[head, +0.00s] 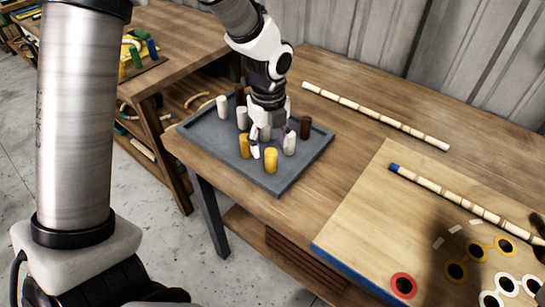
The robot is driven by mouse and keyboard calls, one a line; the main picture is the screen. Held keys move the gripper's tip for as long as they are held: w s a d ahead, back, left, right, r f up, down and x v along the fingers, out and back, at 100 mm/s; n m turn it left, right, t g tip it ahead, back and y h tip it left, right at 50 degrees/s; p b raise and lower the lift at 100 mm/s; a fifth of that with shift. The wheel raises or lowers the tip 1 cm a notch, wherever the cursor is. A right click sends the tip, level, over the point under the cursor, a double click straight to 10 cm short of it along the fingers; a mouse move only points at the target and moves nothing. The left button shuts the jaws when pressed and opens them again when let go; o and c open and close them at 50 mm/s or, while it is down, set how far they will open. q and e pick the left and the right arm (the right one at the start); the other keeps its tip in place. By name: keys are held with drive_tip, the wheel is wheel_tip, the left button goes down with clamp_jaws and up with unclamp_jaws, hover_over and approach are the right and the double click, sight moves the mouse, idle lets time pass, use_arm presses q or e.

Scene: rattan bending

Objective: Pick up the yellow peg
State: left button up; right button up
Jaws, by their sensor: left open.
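Two yellow pegs stand upright in the grey tray (212,133): a front yellow peg (271,161) near the tray's front corner, and a left yellow peg (244,146). My left gripper (266,146) points down into the tray, open, its fingers just behind and between the yellow pegs. Whether a finger touches a peg cannot be told. The gripper hides part of the tray's middle, with a purple piece partly showing behind it. My right gripper is not in view.
White pegs (222,106) and brown pegs (305,127) stand close around the gripper in the tray. A segmented rattan pole (375,117) lies behind. At right, a board (365,215) has ringed holes and another blue-tipped pole (450,196). A side table (185,45) stands at back left.

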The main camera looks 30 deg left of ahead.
sight(270, 151)
use_arm(q)
drive_tip(key=f, duration=0.4)
drive_tip(key=shift+w+f, duration=0.2)
drive_tip(key=shift+w, duration=0.2)
drive_tip(key=shift+s+r, duration=0.1)
drive_tip(key=shift+s, duration=0.15)
drive_tip(key=c, duration=1.1)
drive_tip(key=shift+o, duration=0.2)
drive_tip(key=shift+r, duration=0.1)
